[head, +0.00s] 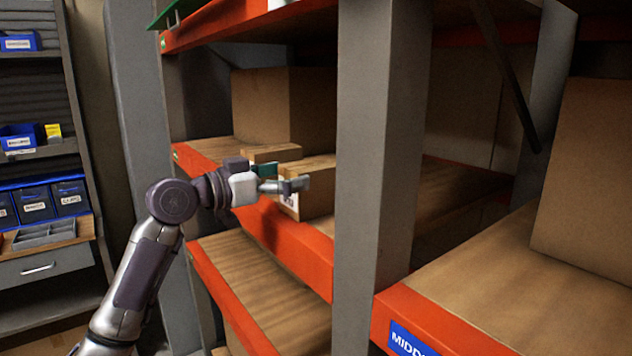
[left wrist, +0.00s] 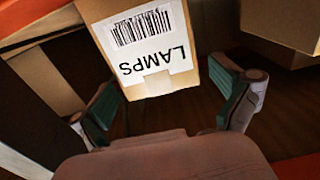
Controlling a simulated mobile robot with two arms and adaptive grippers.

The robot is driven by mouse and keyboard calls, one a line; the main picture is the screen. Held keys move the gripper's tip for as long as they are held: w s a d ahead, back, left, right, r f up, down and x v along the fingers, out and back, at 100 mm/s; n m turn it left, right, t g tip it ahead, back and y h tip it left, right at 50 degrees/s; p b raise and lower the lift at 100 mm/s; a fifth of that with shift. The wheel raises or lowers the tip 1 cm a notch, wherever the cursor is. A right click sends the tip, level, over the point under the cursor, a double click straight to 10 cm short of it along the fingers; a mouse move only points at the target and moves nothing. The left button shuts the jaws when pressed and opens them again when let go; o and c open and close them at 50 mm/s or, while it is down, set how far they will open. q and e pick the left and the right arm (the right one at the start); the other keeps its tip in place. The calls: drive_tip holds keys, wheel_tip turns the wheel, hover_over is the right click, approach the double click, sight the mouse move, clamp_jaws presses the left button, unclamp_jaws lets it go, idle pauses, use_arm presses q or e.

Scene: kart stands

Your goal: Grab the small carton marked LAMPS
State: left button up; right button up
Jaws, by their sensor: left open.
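The small carton marked LAMPS (left wrist: 150,50) is tan with a white label and barcode, upside down in the left wrist view. In the head view the small carton (head: 318,187) sits on the shelf, partly behind my gripper. My left gripper (head: 282,178) is open at the shelf's front edge. In the left wrist view its two green-padded fingers (left wrist: 168,105) stand on either side of the carton's lower label end, with gaps visible. My right gripper is not in view.
Another small carton (head: 272,153) stands close by on the same shelf, with a large box (head: 284,106) behind. A grey upright post (head: 378,150) rises right of the carton. The orange beam (head: 290,245) edges the shelf.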

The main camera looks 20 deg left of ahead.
sight(307, 165)
use_arm(q)
drive_tip(key=p+x, duration=0.2)
drive_tip(key=x, duration=0.1)
drive_tip(key=shift+w+d+r, duration=0.15)
drive_tip(key=shift+w+d, duration=0.45)
drive_tip(key=shift+w, duration=0.05)
drive_tip(key=shift+s+a, duration=0.1)
drive_tip(key=shift+a, duration=0.05)
drive_tip(key=shift+c, duration=1.6)
drive_tip(key=c, duration=1.1)
drive_tip(key=shift+c, duration=0.5)
